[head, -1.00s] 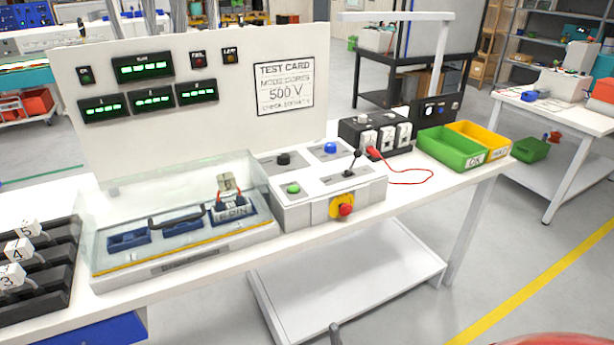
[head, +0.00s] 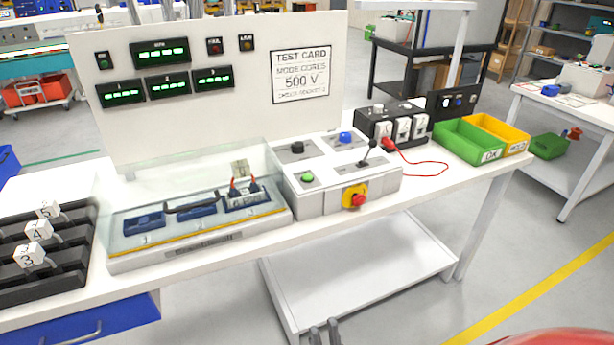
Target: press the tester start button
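The tester's grey control box (head: 325,203) stands on the bench, right of the glass-covered test fixture. A green button (head: 307,178) sits on its top at the front left. A red mushroom button (head: 358,200) on a yellow plate is on the front face. No button label is readable. My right gripper (head: 325,333) shows only its dark fingertips at the bottom edge, below and in front of the bench, touching nothing. My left gripper is out of view.
The glass cover (head: 150,195) lies over the fixture, with a plugged part in socket 3. A panel with green displays (head: 160,52) rises behind. Black racks (head: 45,262) stand left, a green bin (head: 468,143) right. A lower shelf (head: 355,275) juts beneath the bench.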

